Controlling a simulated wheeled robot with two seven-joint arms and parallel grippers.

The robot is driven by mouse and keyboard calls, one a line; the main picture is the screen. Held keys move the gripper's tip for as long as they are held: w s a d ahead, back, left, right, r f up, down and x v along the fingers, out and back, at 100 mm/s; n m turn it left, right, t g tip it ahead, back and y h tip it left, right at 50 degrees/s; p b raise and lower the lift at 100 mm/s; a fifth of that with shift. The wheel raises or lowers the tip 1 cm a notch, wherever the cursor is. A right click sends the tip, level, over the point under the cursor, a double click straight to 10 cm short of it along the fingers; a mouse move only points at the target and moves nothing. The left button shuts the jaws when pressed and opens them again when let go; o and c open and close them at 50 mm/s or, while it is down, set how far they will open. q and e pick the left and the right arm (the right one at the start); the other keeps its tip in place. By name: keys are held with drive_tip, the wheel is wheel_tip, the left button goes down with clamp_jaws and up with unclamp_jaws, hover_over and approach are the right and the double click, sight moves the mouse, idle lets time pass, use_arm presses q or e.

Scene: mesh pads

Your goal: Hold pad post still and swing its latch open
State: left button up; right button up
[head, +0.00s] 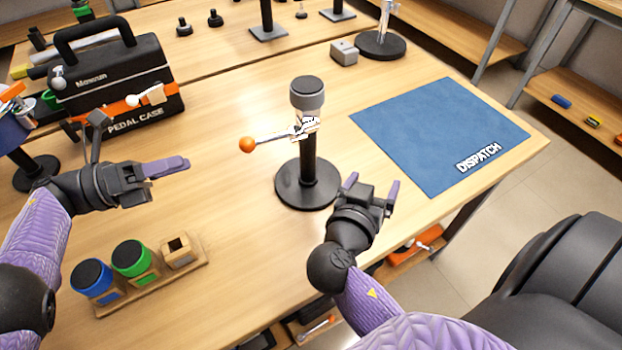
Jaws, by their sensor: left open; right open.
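The pad post (308,158) stands upright near the middle of the table on a round black base, with a grey, dark-topped head. Its latch (277,134) is a thin arm pointing left from the post, ending in an orange ball (247,144). A pale, jumbled-looking piece sits where the latch meets the post. My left gripper (183,166) is open and empty, left of the orange ball and apart from it. My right gripper (371,188) is open and empty, just right of the post's base. Neither gripper appears to touch the post.
A blue DISPATCH mat (430,125) lies at right. A black pedal case (118,75) stands at back left. A wooden rack (150,288) with blue and green capped pads sits at front left. A grey block (343,52) and another stand (381,44) are behind. Table between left gripper and post is clear.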

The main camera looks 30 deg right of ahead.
sight(307, 162)
drive_tip(key=w+a+n+t+y, duration=0.1)
drive_tip(key=w+a+t+y, duration=0.1)
drive_tip(key=w+a+y, duration=0.45)
drive_tip(key=shift+h, duration=0.85)
drive_tip(key=w+d+f, duration=0.1)
drive_tip(key=w, duration=0.1)
drive_tip(key=w+f, duration=0.1)
drive_tip(key=w, duration=0.1)
drive_tip(key=w+d+f, duration=0.1)
drive_tip(key=w, duration=0.2)
drive_tip(key=shift+w+d+f, duration=0.1)
drive_tip(key=shift+d+f, duration=0.25)
clamp_jaws()
drive_tip(key=shift+f, duration=0.1)
